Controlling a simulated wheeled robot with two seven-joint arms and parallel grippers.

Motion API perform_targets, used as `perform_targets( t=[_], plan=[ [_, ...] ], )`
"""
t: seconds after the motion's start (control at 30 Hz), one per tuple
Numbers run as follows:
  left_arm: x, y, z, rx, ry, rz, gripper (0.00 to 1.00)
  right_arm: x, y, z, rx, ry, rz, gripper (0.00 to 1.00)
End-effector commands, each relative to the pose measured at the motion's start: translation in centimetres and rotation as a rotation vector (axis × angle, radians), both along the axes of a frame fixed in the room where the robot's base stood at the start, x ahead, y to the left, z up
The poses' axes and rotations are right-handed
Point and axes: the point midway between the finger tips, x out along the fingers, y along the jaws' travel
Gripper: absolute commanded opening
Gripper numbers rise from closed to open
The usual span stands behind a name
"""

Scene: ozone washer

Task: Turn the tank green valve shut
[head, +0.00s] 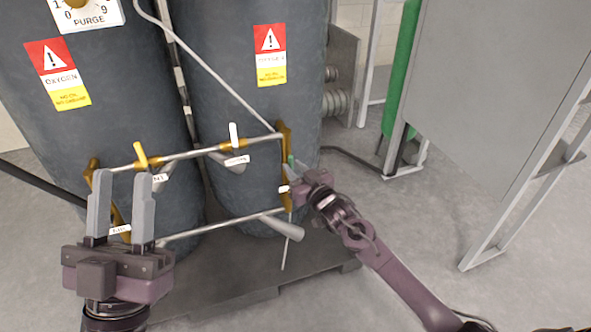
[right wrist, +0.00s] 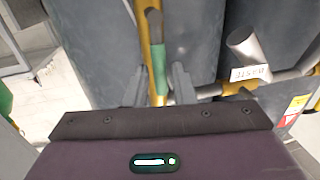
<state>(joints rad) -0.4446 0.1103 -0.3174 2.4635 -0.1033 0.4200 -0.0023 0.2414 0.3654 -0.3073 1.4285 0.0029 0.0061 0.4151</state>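The green valve handle (head: 291,161) is on the brass vertical fitting at the right end of the pipework, in front of the right tank. In the right wrist view the green handle (right wrist: 159,68) stands upright against the yellow brass pipe. My right gripper (head: 293,178) is at this handle. In the right wrist view its two fingers (right wrist: 157,76) are apart, one on each side of the handle, with visible gaps. My left gripper (head: 121,175) is open and empty, in front of the left tank. Its fingers point up.
Two dark tanks (head: 258,112) stand on a dark pallet (head: 237,278). A yellow-handled valve (head: 141,154) and a white-handled valve (head: 233,134) sit on the upper pipe. A grey panel (head: 490,90) on a frame stands at right. Floor between is clear.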

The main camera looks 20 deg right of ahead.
Motion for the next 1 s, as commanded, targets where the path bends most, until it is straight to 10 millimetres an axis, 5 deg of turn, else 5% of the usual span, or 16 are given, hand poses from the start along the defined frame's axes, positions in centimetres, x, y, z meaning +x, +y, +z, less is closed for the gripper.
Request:
perform_targets(
  t=[0.17, 0.6, 1.0],
  plan=[
    [0.0, 0.0, 0.0, 0.0, 0.001, 0.001, 0.36, 0.0, 0.0, 0.0, 0.0, 0.0, 0.0, 0.0],
    [0.5, -0.2, -0.4, 0.014, 0.033, -0.001, 0.36, 0.0, -0.2, 0.0, 0.026, 0.001, -0.001, 0.0],
    [4.0, -2.1, -8.1, 0.17, 0.422, -0.007, 0.36, 0.0, -1.6, -0.2, 0.283, 0.01, -0.003, 0.0]
  ],
)
